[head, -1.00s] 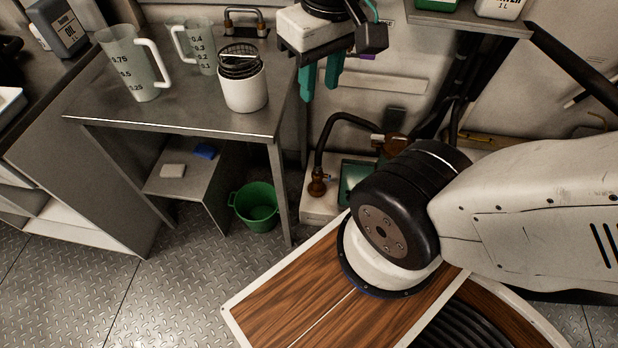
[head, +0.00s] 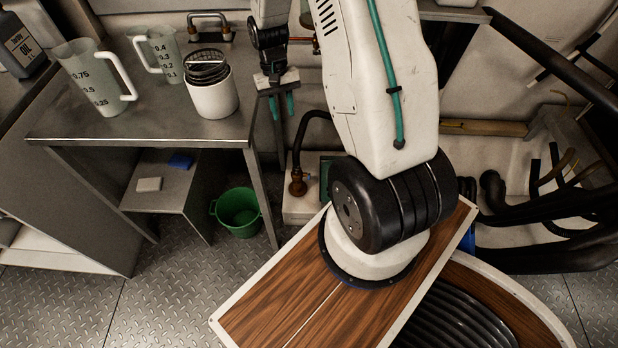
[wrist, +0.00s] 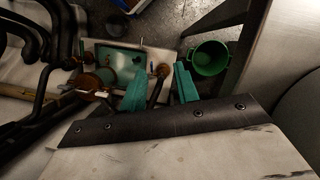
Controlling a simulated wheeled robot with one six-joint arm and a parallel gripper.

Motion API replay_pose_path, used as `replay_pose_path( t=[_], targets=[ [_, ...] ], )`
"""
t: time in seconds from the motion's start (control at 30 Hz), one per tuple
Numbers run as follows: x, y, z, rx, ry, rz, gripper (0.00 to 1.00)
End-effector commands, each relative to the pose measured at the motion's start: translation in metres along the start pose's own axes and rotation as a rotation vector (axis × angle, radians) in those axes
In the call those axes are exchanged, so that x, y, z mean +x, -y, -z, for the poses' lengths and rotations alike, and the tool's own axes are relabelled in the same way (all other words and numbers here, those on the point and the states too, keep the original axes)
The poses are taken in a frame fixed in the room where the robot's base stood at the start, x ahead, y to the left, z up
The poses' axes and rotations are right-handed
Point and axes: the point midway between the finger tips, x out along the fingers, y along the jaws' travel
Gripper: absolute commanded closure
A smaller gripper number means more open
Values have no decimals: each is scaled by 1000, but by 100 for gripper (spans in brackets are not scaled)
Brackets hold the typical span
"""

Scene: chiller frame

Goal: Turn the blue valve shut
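My gripper (head: 282,105) hangs in the gap right of the steel table, with its two teal fingers pointing down. It is open and empty. In the wrist view my gripper (wrist: 160,84) shows its fingers spread apart over the pipework. Below the fingers is a brass fitting on a dark hose (head: 297,187), which also shows in the wrist view (wrist: 163,70). A small blue part (wrist: 151,69) beside this fitting looks like the blue valve, but its handle angle is too small to tell. The fingers are apart from it.
The steel table (head: 150,125) with jugs and a white cup stands close left of my gripper. A green bucket (head: 238,212) is on the floor below. Dark pipes (head: 545,225) fill the right side. A pale box with a green tray (wrist: 118,66) lies under the pipework.

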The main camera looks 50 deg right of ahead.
Motion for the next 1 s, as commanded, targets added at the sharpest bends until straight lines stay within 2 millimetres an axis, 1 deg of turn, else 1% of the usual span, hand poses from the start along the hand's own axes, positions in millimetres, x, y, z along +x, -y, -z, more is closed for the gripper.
replay_pose_path(
  t=[0.03,0.07,0.1,0.17,0.2,0.27,0.3,0.37,0.4,0.47,0.5,0.6,0.7,0.73,0.8,1.0],
  targets=[
    [25,-8,10,23,23,4,69],
    [38,-11,16,35,29,6,69],
    [53,-15,25,51,28,9,69],
    [77,-22,40,76,18,15,69],
    [94,-26,53,94,3,19,69],
    [122,-33,74,126,-28,26,69],
    [144,-38,87,149,-51,31,69],
    [176,-46,107,183,-86,38,69],
    [199,-52,118,207,-108,43,69],
    [231,-59,132,238,-141,50,69],
    [252,-64,140,260,-162,55,69],
    [297,-75,153,304,-208,64,69],
    [331,-82,161,337,-242,71,69],
    [338,-84,162,344,-250,72,69],
    [351,-86,164,357,-265,75,69],
    [374,-88,170,369,-278,77,69]
  ],
)
